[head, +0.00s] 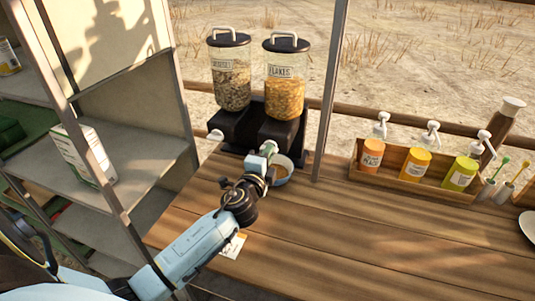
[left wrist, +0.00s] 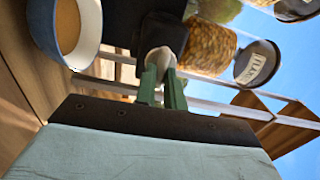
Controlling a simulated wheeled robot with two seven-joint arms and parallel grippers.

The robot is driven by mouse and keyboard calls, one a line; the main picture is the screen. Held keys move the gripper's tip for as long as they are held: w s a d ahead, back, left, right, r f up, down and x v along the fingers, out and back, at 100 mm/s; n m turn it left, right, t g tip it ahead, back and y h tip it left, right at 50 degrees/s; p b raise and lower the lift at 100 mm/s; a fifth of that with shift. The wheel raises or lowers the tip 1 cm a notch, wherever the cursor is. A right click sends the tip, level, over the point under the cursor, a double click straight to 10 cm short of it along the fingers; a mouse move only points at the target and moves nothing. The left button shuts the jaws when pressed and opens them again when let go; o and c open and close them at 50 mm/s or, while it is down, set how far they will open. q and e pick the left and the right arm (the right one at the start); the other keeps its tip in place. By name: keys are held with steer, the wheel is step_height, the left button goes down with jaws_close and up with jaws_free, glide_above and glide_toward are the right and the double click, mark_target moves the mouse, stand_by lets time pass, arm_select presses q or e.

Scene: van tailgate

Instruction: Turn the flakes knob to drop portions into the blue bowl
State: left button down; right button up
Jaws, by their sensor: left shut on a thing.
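The flakes dispenser (head: 285,90), a clear canister of golden flakes with a black lid, stands on a black base at the back of the wooden counter. It lies sideways in the left wrist view (left wrist: 212,45). The pale flakes knob (left wrist: 160,57) sits between the green fingers of my left gripper (left wrist: 163,80), which is shut on it; the gripper (head: 268,148) hides the knob in the head view. The blue bowl (left wrist: 90,40) is beside the gripper, below the dispenser; it is partly hidden in the head view (head: 289,163). Its inside looks tan; whether flakes lie there is unclear.
A second dispenser (head: 230,75) with a white knob (head: 216,135) stands left of the flakes. A wooden rack (head: 420,183) of pump bottles is to the right, past a metal post (head: 330,100). A shelf unit (head: 135,165) stands left. The front counter is mostly clear.

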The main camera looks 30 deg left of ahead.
stand_by(0.5)
arm_select(q)
steer(key=c, duration=1.5)
jaws_free()
steer(key=b+v, duration=0.1)
steer(key=v, duration=1.2)
steer(key=shift+s+d, duration=0.1)
steer(key=shift+s, duration=0.1)
